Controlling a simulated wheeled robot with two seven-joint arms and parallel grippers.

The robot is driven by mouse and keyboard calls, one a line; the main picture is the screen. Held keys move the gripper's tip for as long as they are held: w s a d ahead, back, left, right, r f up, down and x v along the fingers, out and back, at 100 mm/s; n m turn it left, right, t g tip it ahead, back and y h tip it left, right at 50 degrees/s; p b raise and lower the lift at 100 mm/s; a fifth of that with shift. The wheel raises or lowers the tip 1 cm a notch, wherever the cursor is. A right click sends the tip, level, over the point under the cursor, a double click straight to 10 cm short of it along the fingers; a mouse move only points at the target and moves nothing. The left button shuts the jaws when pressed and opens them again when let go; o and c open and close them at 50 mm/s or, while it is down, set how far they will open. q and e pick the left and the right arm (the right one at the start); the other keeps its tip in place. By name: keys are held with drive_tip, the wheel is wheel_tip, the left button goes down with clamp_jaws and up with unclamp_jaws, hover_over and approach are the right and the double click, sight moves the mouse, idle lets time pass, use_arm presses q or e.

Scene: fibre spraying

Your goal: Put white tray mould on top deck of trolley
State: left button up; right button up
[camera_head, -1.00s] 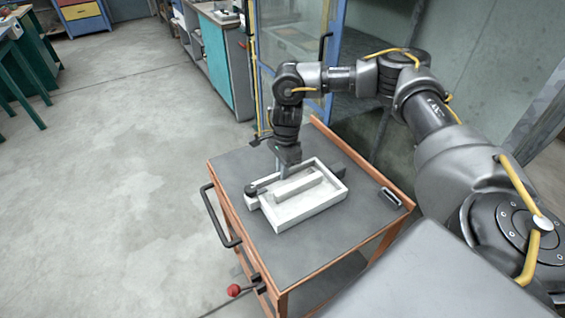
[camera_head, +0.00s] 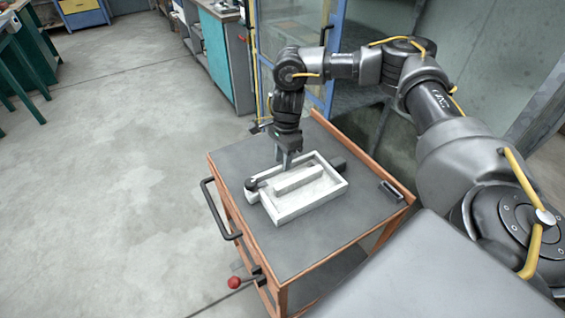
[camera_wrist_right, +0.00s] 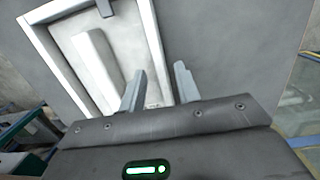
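The white tray mould (camera_head: 318,203) lies flat on the grey top deck (camera_head: 300,250) of the trolley, with a raised bar (camera_head: 298,180) inside it. My right gripper (camera_head: 283,160) is over the tray's far-left edge, fingers pointing down. In the right wrist view, its two fingers (camera_wrist_right: 159,72) stand apart with a visible gap, near one wall of the tray (camera_wrist_right: 150,30). I cannot tell whether a finger still touches the wall. My left gripper is not in view.
The trolley has a raised wooden edge (camera_head: 360,157) on the far side and a black handle (camera_head: 217,208) at left. A small dark object (camera_head: 391,190) lies near the deck's right corner. The deck in front of the tray is clear. A blue-framed cabinet stands behind.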

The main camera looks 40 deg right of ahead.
wheel_tip(320, 180, up, 10)
drive_tip(key=d, duration=0.1)
drive_tip(key=shift+r, duration=0.15)
idle(0.5)
